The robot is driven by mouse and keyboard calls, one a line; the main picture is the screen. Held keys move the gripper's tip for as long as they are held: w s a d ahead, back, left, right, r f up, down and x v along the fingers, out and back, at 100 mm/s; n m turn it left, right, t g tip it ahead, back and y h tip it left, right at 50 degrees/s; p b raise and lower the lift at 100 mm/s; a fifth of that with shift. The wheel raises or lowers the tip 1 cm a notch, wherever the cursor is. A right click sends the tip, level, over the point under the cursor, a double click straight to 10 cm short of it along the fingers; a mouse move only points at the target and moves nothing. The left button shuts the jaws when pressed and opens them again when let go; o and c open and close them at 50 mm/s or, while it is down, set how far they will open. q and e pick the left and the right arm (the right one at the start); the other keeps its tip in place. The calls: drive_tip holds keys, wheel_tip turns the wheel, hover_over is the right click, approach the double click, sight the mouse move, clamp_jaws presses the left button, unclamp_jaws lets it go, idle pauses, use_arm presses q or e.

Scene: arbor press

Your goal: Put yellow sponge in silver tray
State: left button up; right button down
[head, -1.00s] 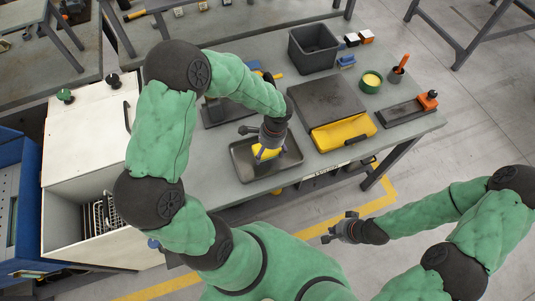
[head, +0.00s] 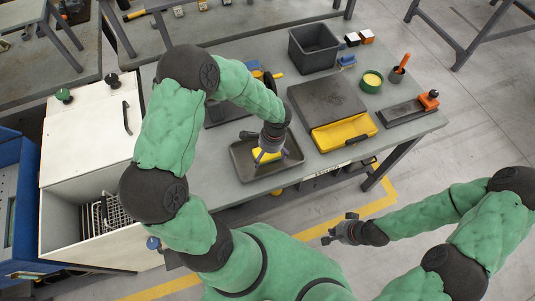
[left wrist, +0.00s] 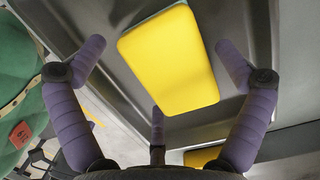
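The yellow sponge (head: 269,157) lies flat inside the silver tray (head: 243,172) on the workbench. In the left wrist view the sponge (left wrist: 168,60) is a plain yellow block lying on the tray's grey floor (left wrist: 120,75). My left gripper (head: 263,153) is over the tray, pointing down, right above the sponge. Its purple fingers are spread wide on both sides of the sponge, with visible gaps to it, so it is open and empty. It partly hides the sponge in the head view. My right gripper (head: 341,228) is open and empty, off the bench's front edge.
A yellow-fronted dark plate (head: 326,102) sits right of the tray. A grey bin (head: 314,48), a green round container (head: 371,80) and a cup with an orange-handled tool (head: 396,75) stand farther back. A white cabinet (head: 90,140) adjoins the bench at left.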

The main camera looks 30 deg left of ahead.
use_arm(q)
drive_tip(key=shift+w+r, duration=0.1)
drive_tip(key=shift+r, duration=0.4)
wheel_tip(320, 180, up, 11)
drive_tip(key=w+d+p, duration=0.1)
drive_tip(key=p, duration=0.1)
drive_tip(key=shift+d, duration=0.15)
